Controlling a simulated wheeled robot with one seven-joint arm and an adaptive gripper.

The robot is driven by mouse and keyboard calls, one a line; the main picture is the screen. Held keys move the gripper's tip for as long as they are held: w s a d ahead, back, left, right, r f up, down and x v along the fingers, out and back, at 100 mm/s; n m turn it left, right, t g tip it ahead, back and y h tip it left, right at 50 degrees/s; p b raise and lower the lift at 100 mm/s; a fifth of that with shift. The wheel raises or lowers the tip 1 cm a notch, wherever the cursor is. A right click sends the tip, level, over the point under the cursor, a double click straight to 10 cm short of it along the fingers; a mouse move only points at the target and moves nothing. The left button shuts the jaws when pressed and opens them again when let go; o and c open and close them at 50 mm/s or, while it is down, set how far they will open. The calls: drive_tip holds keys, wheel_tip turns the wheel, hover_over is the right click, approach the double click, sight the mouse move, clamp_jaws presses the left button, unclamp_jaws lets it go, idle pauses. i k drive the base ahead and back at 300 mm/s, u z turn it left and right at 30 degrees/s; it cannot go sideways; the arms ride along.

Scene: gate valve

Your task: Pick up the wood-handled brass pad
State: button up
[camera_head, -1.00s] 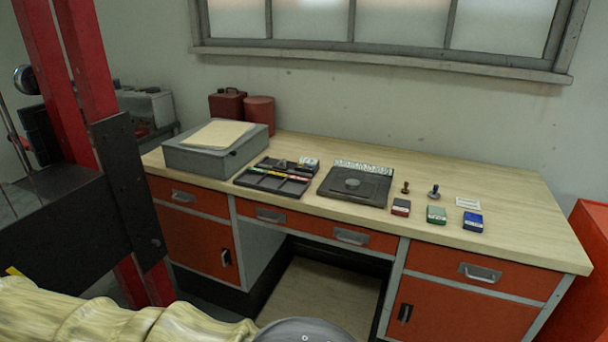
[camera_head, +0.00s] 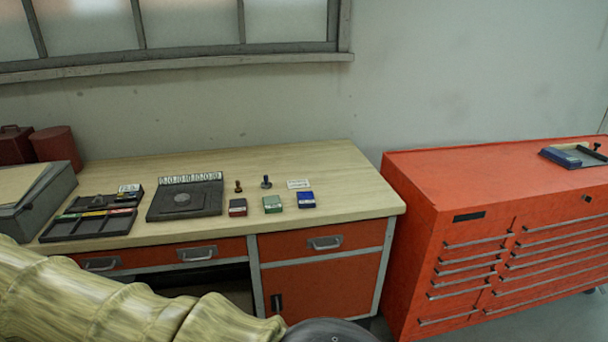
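A small brown upright piece with a knobbed handle (camera_head: 238,187) stands on the pale wood desk top (camera_head: 330,180). It looks like the wood-handled brass pad, but it is too small to make out the brass. A similar dark blue-grey handled piece (camera_head: 266,182) stands just right of it. My arm's yellowish sleeve crosses the bottom left of the view. My gripper is not in view, and nothing shows touching the brown piece.
Red, green and blue small boxes (camera_head: 273,204) sit in front of the handled pieces. A dark plate (camera_head: 185,203) and a compartment tray (camera_head: 92,224) lie to the left. A red tool chest (camera_head: 480,190) stands right of the desk. The desk's right end is clear.

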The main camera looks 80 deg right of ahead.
sight(238, 189)
drive_tip(key=z, duration=1.65)
